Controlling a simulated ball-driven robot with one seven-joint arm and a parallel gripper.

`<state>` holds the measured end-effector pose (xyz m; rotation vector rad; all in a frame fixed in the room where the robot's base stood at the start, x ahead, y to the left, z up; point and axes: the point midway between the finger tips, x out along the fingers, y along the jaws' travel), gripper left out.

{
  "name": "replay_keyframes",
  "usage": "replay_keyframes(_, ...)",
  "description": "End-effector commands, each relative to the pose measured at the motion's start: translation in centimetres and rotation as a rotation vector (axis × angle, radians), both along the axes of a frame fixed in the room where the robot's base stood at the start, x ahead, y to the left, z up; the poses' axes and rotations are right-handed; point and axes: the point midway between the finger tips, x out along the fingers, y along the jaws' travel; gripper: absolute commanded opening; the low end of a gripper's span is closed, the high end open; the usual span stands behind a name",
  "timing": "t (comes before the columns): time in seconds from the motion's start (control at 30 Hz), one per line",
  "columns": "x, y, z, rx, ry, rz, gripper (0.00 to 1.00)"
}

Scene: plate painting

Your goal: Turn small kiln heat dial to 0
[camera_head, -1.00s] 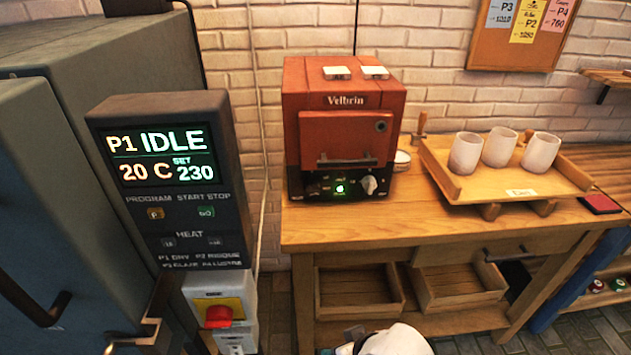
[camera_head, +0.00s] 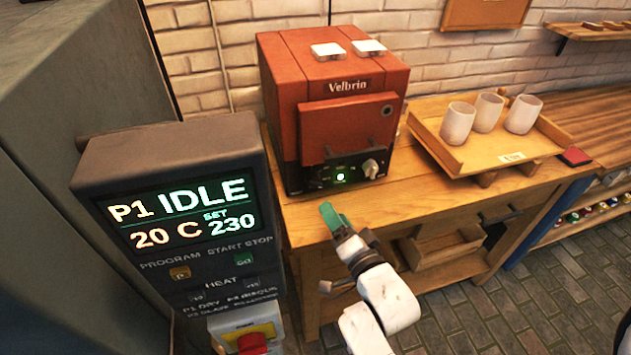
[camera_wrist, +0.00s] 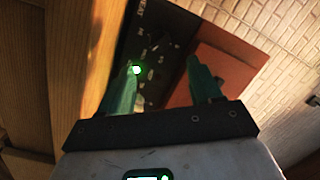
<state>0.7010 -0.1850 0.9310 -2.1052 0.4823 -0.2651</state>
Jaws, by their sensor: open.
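The small red kiln (camera_head: 335,105), marked Velbrin, stands on the wooden workbench. Its dark control panel (camera_head: 325,178) has a green light and a pale heat dial (camera_head: 371,168) at the right; the dial's setting is too small to read. My gripper (camera_head: 328,211) has green fingers and is in front of the bench, below and left of the dial, apart from it. In the wrist view my gripper (camera_wrist: 165,75) is open and empty, with the panel (camera_wrist: 158,45) and red kiln body (camera_wrist: 222,75) beyond the fingers.
A large grey kiln's control box (camera_head: 180,210) reads P1 IDLE, 20 C, set 230, and stands close on the left. A wooden tray (camera_head: 480,150) with three pale cups sits right of the small kiln. The bench top (camera_head: 420,205) in front is clear.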

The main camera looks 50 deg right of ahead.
Motion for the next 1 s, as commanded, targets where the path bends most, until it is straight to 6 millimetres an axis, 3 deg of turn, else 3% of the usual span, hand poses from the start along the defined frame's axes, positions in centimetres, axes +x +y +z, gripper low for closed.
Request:
replay_keyframes(0.5, 7.2, -3.7, 0.0, -0.004, 0.003, -0.003, 0.64)
replay_keyframes(1.0, 9.3, -4.6, 0.0, -0.002, 0.003, 0.000, 0.64)
